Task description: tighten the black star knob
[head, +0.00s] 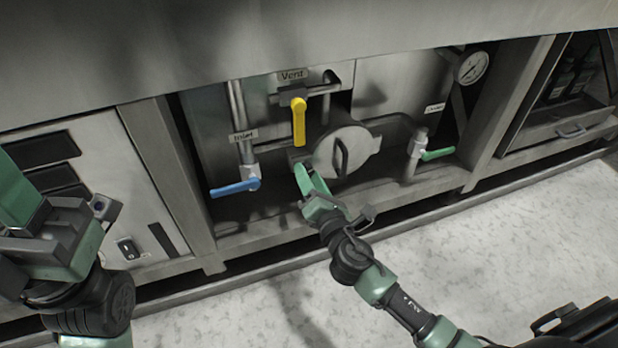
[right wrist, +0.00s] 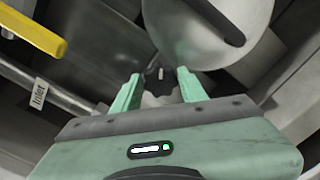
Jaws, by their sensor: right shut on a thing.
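My right gripper (head: 299,172) reaches in at the left lower edge of the round metal lid (head: 338,154). Its green fingers also show in the right wrist view (right wrist: 158,78), pointing at the lid's lower left edge. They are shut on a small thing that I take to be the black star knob.
Around the lid are the yellow vent handle (head: 299,121), the blue inlet handle (head: 235,187) and a green valve handle (head: 437,154). A gauge (head: 473,67) is at upper right. A metal frame edge runs below the recess.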

